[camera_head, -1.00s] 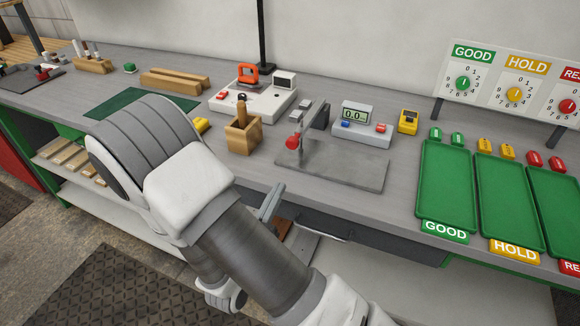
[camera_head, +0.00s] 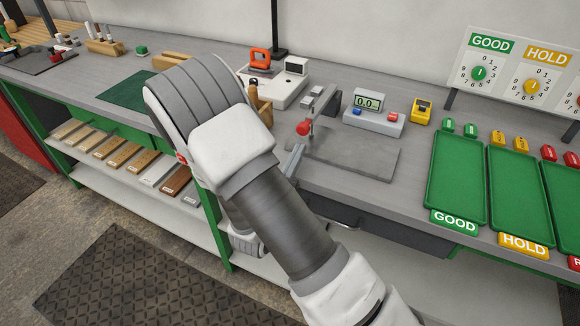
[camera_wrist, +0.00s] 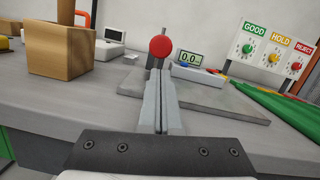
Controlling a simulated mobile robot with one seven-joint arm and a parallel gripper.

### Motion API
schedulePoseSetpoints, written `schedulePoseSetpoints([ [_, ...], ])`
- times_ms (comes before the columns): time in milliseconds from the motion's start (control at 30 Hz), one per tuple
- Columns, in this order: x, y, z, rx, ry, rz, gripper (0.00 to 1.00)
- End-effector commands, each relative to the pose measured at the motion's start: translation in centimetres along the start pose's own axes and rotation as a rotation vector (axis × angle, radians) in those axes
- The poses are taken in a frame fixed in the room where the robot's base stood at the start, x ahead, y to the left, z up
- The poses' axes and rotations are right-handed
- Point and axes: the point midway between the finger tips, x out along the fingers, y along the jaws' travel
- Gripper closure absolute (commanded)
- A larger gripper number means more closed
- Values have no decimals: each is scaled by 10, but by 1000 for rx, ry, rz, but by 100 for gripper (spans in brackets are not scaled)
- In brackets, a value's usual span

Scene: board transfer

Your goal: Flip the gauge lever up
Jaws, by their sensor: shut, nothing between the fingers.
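The gauge lever's red ball knob (camera_head: 303,129) is at the front of a grey gauge stand on a flat grey plate (camera_head: 350,156). In the wrist view the knob (camera_wrist: 160,46) appears just beyond and above my fingertips. My gripper (camera_wrist: 160,80) is shut and empty, its two grey fingers together and pointing at the stand. In the head view its fingers (camera_head: 294,160) show just below and left of the knob; my arm hides part of the gripper. I cannot tell whether the fingers touch the lever. The gauge display (camera_head: 368,101) reads about 0.0.
A wooden block holder (camera_wrist: 62,50) stands left of the gauge. A white device with an orange handle (camera_head: 260,60) is behind it. A yellow device (camera_head: 422,112) stands right of the display. Green trays (camera_head: 458,182) lie further right. The bench front edge runs below my gripper.

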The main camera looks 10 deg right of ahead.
Motion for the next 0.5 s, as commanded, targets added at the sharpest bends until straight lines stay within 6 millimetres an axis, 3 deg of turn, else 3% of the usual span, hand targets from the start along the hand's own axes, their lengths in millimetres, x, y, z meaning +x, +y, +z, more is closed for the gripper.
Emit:
schedulePoseSetpoints([
  [200, 19, 0, 0, 0, -1, 0, 100],
  [500, 20, 0, 0, 0, 0, 1, 100],
])
